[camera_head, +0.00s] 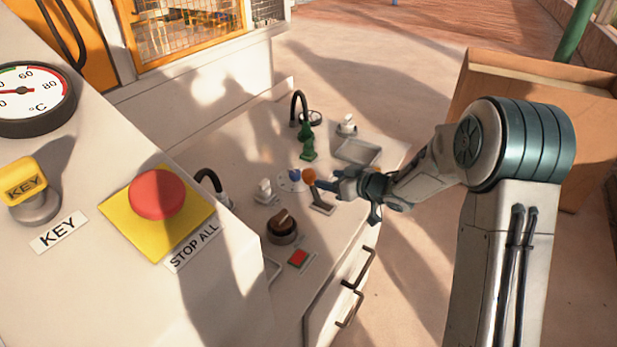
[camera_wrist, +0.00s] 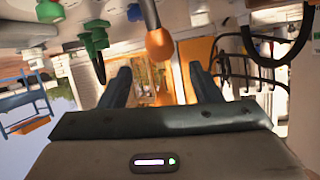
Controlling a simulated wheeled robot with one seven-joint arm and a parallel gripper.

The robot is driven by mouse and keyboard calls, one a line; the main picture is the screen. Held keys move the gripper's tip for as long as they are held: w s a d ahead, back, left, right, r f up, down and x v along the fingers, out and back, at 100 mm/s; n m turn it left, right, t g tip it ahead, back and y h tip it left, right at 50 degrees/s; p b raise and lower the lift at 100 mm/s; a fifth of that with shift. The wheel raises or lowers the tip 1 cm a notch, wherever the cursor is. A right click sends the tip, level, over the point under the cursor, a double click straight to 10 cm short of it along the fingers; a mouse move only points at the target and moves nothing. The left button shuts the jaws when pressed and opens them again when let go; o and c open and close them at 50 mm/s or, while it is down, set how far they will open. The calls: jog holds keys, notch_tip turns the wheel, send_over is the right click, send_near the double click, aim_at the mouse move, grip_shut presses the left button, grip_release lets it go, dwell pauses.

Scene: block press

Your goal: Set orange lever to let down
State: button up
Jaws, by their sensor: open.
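The orange lever has a round orange knob (camera_head: 308,175) on a short stem that rises from a small slotted plate (camera_head: 321,208) on the bench top. The stem leans a little in the head view. My gripper (camera_head: 326,184) is just right of the knob, fingers pointing toward it. In the wrist view the orange knob (camera_wrist: 159,45) and its grey stem show just beyond the fingertips, in line with the gap. My gripper (camera_wrist: 160,72) is open and empty there, one finger to each side. Whether a finger touches the knob cannot be told.
A metal tray (camera_head: 358,151) lies behind. A red stop button (camera_head: 157,194) is on the nearer panel.

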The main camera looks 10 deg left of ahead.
aim_at(313, 176)
jog(key=x, duration=0.9)
jog(key=shift+w+a+f, duration=0.1)
jog(key=shift+a+f, duration=0.05)
jog(key=shift+a, duration=0.05)
jog(key=c, duration=1.2)
jog(key=shift+b, duration=0.3)
grip_shut()
